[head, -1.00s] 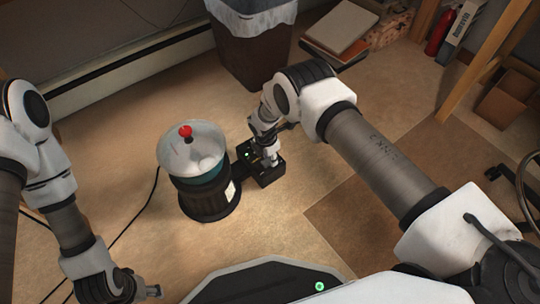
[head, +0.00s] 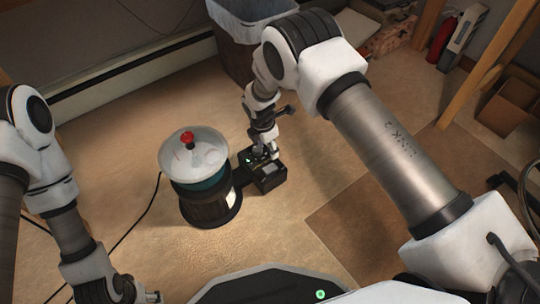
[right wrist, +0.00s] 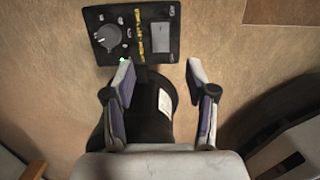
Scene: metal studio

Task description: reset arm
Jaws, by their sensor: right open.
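My right gripper (head: 264,150) points down above the small black control box (head: 269,178) in the head view. In the right wrist view, its two fingers (right wrist: 161,82) are spread wide with nothing held between them. That view shows the box (right wrist: 172,62) with a round grey knob (right wrist: 107,38), a grey panel and a small green light, beyond the fingertips. My left gripper (head: 140,297) is at the lower left edge of the head view, partly cut off, so its jaws cannot be judged.
A bin (head: 235,55) stands behind. A cardboard box (head: 505,112) and red extinguisher (head: 441,42) are at right. Floor is open in front of the bin.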

